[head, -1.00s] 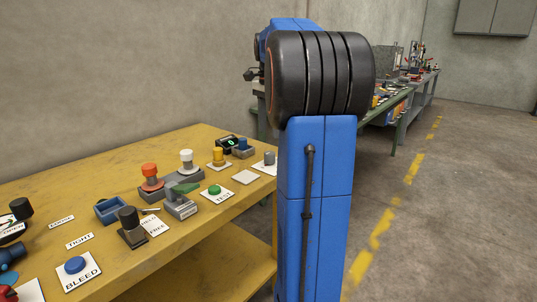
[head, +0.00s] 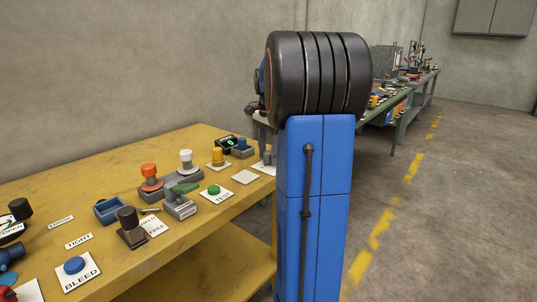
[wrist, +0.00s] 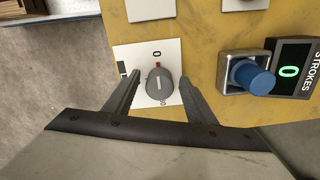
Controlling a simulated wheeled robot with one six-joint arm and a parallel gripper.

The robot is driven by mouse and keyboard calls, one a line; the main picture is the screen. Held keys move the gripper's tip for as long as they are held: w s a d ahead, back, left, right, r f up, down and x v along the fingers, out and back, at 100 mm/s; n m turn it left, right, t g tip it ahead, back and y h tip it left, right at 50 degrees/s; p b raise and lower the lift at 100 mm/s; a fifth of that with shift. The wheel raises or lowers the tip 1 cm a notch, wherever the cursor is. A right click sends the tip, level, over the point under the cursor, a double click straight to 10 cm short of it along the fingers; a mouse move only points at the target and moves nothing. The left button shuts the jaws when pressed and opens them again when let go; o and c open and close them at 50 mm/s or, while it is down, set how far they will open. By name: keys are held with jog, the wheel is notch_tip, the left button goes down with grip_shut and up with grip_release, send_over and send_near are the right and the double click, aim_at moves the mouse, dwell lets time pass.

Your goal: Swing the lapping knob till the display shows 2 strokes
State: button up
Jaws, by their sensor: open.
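A grey round knob (wrist: 159,84) with a pale line on it stands on a white plate (wrist: 172,50) with a red mark and 0 marks. My gripper (wrist: 160,77) is open, one finger on each side of this knob; contact cannot be told. To the right, a blue knob (wrist: 253,78) sits on a grey block beside the black STROKES display (wrist: 290,72), which reads a green 0. In the head view the display (head: 227,143) and blue knob (head: 242,144) are at the table's far end. No label tells which knob is the lapping knob.
The yellow table (head: 60,188) carries several other controls, among them a yellow knob (head: 218,154), a green TEST button (head: 214,190) and a blank white plate (head: 244,177). In the wrist view, the table's left edge lies close beside the grey knob's plate.

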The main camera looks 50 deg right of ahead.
jog(key=c, duration=1)
jog(key=shift+c, duration=0.2)
jog(key=shift+n, duration=0.5)
jog(key=n, duration=0.8)
jog(key=shift+s+n, duration=0.1)
jog(key=shift+n, duration=0.2)
jog(key=n, duration=0.4)
jog(key=shift+d, duration=0.1)
jog(key=n, duration=0.4)
jog(key=shift+n, duration=0.5)
